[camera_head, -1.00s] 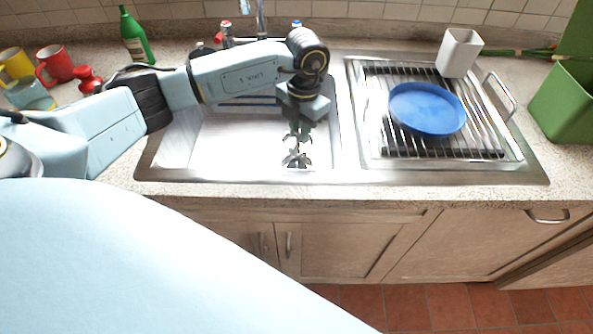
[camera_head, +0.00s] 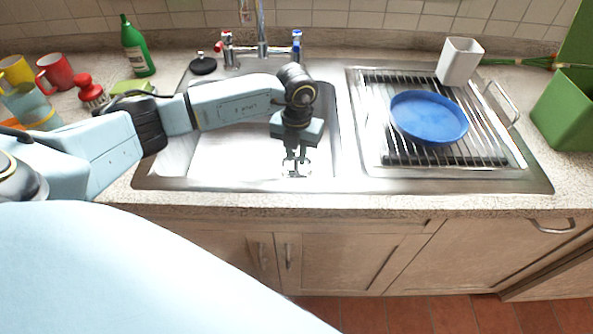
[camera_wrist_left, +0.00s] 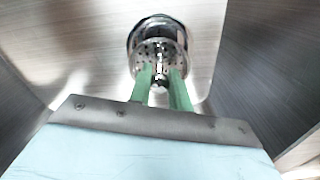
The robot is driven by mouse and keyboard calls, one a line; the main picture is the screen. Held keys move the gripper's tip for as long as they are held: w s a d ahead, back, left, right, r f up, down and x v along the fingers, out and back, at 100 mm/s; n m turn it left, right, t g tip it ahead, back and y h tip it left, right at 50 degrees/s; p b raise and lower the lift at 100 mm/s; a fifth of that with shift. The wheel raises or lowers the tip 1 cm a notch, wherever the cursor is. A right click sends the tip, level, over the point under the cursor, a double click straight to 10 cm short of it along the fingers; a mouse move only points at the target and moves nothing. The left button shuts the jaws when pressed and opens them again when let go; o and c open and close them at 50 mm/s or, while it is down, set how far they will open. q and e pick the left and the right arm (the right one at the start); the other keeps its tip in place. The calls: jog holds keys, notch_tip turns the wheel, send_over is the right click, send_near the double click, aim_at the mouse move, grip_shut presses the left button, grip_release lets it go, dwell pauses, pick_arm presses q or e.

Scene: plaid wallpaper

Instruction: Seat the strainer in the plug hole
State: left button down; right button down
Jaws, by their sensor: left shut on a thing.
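My left gripper (camera_head: 296,168) is low in the metal sink basin (camera_head: 225,150), pointing down. In the left wrist view its two green fingers (camera_wrist_left: 161,82) are shut on the strainer (camera_wrist_left: 158,52), a small perforated metal cup. The plug hole (camera_wrist_left: 158,24), a dark round opening with a shiny rim, shows just beyond the strainer. The strainer overlaps the plug hole's near part in that view. I cannot tell whether it touches the rim or hangs above it. In the head view the gripper hides most of this area. My right gripper is not in view.
A blue plate (camera_head: 429,117) and a white cup (camera_head: 459,61) stand on the drainer rack (camera_head: 446,160) to the right. The tap (camera_head: 262,35) rises behind the basin. Mugs (camera_head: 54,71), a red-topped jar (camera_head: 90,91) and a green bottle (camera_head: 137,47) stand left.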

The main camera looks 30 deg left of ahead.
aim_at(296, 163)
pick_arm(q)
notch_tip(296, 163, down, 5)
jog(key=shift+f, duration=0.35)
jog(key=c, duration=1.3)
grip_release()
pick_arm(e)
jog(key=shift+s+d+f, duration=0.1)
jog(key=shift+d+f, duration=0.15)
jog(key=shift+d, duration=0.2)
